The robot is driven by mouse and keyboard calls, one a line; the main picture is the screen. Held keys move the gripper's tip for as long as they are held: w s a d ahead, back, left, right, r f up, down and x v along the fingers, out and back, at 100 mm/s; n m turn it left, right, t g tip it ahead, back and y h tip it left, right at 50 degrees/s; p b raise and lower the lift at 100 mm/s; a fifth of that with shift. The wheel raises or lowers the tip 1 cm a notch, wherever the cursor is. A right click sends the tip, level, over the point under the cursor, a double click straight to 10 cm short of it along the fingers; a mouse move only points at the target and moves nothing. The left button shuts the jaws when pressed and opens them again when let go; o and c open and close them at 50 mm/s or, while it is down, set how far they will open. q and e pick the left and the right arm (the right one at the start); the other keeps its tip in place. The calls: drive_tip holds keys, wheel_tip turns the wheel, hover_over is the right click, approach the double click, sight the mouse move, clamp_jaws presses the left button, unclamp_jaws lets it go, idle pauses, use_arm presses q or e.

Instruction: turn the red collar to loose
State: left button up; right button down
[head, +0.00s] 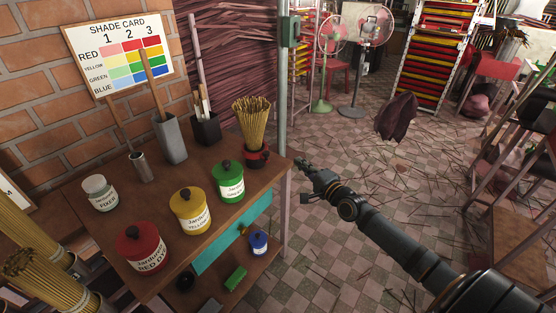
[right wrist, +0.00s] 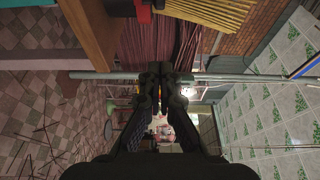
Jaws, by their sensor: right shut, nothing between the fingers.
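I cannot make out a red collar for certain in either view. A bundle of yellow incense sticks (head: 252,122) stands upright in a red and dark holder (head: 257,155) at the right corner of the wooden table. My right gripper (head: 302,165) is just right of that corner, apart from the holder, shut and empty. In the right wrist view its fingers (right wrist: 158,88) meet in the middle. That view is turned sideways and shows part of a red thing (right wrist: 144,12) by the yellow sticks at the top. My left gripper is not in view.
The wooden table (head: 160,222) holds a red tin (head: 141,247), a yellow tin (head: 190,211), a green tin (head: 228,182) and a grey holder (head: 170,140). A metal pole (head: 283,90) stands behind the corner. Tiled floor (head: 330,235) with loose sticks lies open below my right arm.

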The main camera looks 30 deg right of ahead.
sight(264, 155)
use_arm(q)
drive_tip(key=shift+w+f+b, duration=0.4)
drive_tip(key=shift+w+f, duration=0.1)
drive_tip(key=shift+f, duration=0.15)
use_arm(e)
drive_tip(key=w+a, duration=0.5)
drive_tip(key=w, duration=0.2)
drive_tip(key=shift+w, duration=0.3)
